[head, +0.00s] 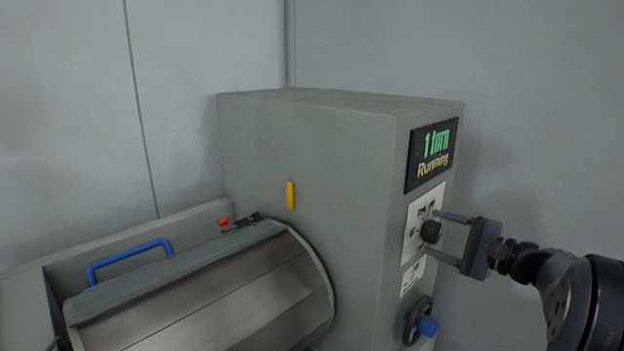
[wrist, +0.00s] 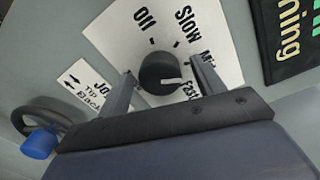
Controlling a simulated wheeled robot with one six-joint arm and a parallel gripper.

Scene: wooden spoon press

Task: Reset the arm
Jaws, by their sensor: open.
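My gripper (head: 450,240) is open in front of the control panel on the right face of the grey machine (head: 310,150). Its two fingers point at a black round knob (head: 431,231), one above and one below it in the head view. In the wrist view the knob (wrist: 160,73) shows between the spread fingertips of my gripper (wrist: 161,80). I cannot tell whether the fingers touch the knob. A white mark on the knob points toward the "Fast" side of the label. The display (head: 432,155) reads "1 turn Running".
Below the knob is a handwheel (head: 412,322) with a blue handle (head: 428,326). A metal drum (head: 215,300) with a blue handle (head: 130,258) and a red-tipped latch (head: 224,223) lies at lower left. Open space lies right of the machine, before a plain wall (head: 540,130).

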